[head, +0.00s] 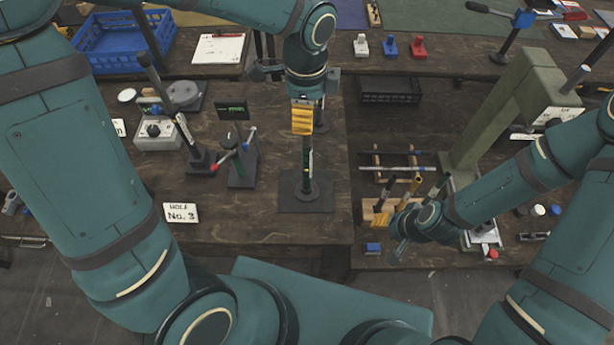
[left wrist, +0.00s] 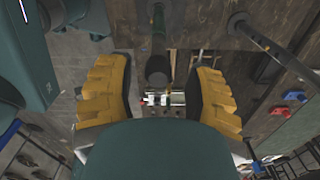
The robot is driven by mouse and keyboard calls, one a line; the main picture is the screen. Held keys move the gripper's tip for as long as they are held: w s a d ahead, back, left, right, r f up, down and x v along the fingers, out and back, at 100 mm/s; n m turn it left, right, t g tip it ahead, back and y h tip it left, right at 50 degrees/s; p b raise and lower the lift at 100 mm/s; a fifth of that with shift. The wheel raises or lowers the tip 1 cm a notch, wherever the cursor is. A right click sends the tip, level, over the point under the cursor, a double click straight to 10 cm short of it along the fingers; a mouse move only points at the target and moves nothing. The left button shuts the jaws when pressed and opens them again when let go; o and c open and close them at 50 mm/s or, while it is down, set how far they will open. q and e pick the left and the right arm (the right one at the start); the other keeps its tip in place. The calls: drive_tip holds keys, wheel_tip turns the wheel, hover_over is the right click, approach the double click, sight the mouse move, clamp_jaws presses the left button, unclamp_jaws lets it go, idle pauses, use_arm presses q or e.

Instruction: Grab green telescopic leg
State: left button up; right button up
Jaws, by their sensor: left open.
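An upright dark pole with a greenish tint (head: 306,160), which looks like the telescopic leg, stands on a flat dark base plate (head: 290,205) on the bench. My left gripper (head: 303,122) is over the pole's upper part with its yellow fingers pointing down. In the left wrist view the yellow fingers (left wrist: 165,95) are wide apart, and the dark pole (left wrist: 158,65) shows between them, apparently touching neither. The pole's top is hidden behind the hand in the head view. My right gripper (head: 397,203) has its yellow fingers apart near a small wooden rack.
A hand press with a red-tipped lever (head: 240,165) stands left of the pole. A sign (head: 181,213) lies near the front edge. The wooden rack (head: 366,208) with rods and a large green-grey press frame (head: 505,110) are at right. A blue crate (head: 110,55) is at back left.

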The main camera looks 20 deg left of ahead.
use_arm(q)
wheel_tip(320, 180, down, 5)
drive_tip(key=shift+d+r, duration=0.1)
drive_tip(key=shift+r, duration=0.1)
clamp_jaws()
